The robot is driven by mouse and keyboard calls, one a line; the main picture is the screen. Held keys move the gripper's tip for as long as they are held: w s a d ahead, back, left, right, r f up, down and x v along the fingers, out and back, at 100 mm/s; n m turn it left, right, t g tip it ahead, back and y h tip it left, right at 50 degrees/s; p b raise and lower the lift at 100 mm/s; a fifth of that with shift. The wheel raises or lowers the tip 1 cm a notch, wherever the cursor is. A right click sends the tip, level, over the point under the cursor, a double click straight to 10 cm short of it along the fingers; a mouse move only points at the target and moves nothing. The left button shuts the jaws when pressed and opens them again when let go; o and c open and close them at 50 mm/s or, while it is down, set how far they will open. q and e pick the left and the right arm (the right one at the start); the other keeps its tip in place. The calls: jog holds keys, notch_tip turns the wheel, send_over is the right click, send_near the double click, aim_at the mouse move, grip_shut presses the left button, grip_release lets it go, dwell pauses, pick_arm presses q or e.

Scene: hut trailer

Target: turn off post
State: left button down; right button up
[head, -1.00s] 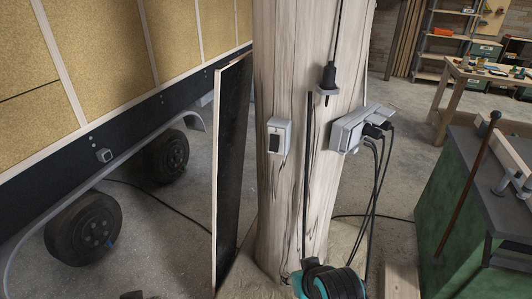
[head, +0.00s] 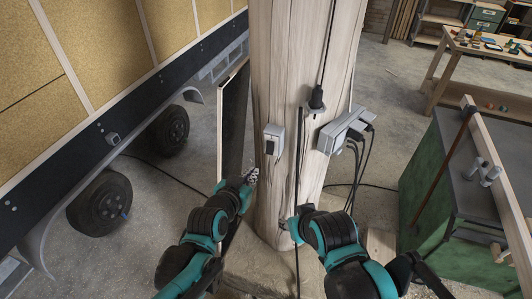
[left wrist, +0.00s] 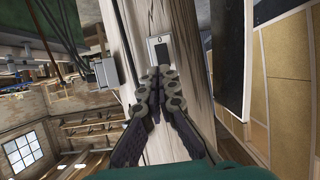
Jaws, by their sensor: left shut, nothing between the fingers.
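The wooden post (head: 283,75) stands upright in the middle of the head view. A small grey switch box with a dark rocker (head: 273,139) is fixed on its left front face. The box also shows in the left wrist view (left wrist: 160,50), just beyond the fingertips. My left gripper (head: 251,176) is shut and empty, low and left of the box in the head view. In the left wrist view its fingertips (left wrist: 160,73) overlap the lower part of the box; I cannot tell whether they touch. My right arm (head: 335,228) is in front of the post, but its gripper cannot be made out.
A grey socket box (head: 342,130) with plugged cables sits on the post's right side. A dark panel (head: 234,120) leans left of the post, near the trailer (head: 95,70). A green workbench (head: 433,175) stands right.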

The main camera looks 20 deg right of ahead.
aim_at(270, 151)
pick_arm(q)
jog(key=b+x, duration=0.2)
jog(key=x, duration=1.2)
jog(key=shift+f, duration=0.1)
jog(key=b, duration=0.1)
jog(key=t+b, duration=0.1)
jog(key=b, duration=0.1)
jog(key=shift+w+d+f+h, duration=0.2)
jog(key=shift+w+f+h, duration=0.1)
jog(key=shift+w, duration=0.05)
jog(key=shift+r, duration=0.1)
jog(key=shift+r+p, duration=0.5)
jog(key=shift+r, duration=0.2)
